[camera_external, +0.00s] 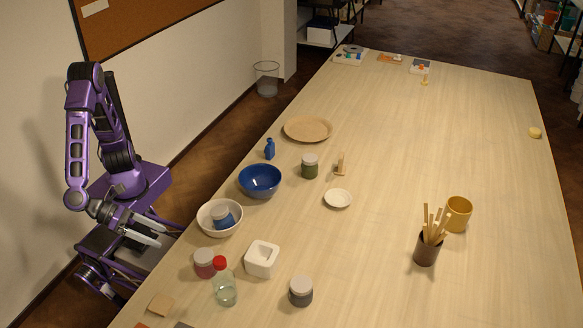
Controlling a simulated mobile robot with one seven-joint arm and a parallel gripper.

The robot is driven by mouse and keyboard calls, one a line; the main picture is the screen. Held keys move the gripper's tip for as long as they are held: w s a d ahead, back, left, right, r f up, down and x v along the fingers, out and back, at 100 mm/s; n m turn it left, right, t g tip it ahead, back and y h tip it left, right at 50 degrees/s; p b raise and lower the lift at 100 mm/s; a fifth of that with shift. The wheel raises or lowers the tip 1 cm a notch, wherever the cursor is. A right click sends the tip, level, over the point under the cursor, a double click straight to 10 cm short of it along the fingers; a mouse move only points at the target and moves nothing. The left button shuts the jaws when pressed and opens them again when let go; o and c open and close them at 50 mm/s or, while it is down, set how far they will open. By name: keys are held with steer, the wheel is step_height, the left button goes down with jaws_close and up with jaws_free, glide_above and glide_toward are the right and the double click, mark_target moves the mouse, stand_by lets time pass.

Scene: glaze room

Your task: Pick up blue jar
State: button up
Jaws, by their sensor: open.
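A blue jar with a pale lid (223,218) sits inside a white bowl (205,228) near the table's left edge. The bowl's wall hides the jar's lower part. My gripper (161,235) is to the left of the bowl, just off the table's left edge. Its two fingers are apart with nothing between them, and they point right toward the bowl without touching it.
A blue bowl (260,181) stands just behind the white bowl, with a small blue bottle (270,149) farther back. The table's middle (400,140) is clear.

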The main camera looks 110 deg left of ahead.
mark_target(215, 211)
steer(key=s+a+r+y, duration=0.1)
steer(key=s+a+y, duration=0.25)
steer(key=a, duration=0.55)
steer(key=x, duration=0.4)
steer(key=b+x, duration=0.1)
steer(key=x, duration=0.3)
steer(key=r+b+x, duration=0.1)
steer(key=x, duration=0.3)
steer(key=shift+w+a+f, duration=0.1)
steer(key=shift+w+a, duration=0.1)
steer(key=shift+w, duration=0.1)
steer(key=shift+r+b+x, duration=0.15)
steer(key=shift+b+x, duration=0.05)
steer(key=shift+x, duration=1.2)
steer(key=shift+r+b+x, duration=0.1)
steer(key=shift+b+x, duration=0.1)
steer(key=shift+x, duration=1.2)
steer(key=shift+w+a, duration=0.1)
jaws_close()
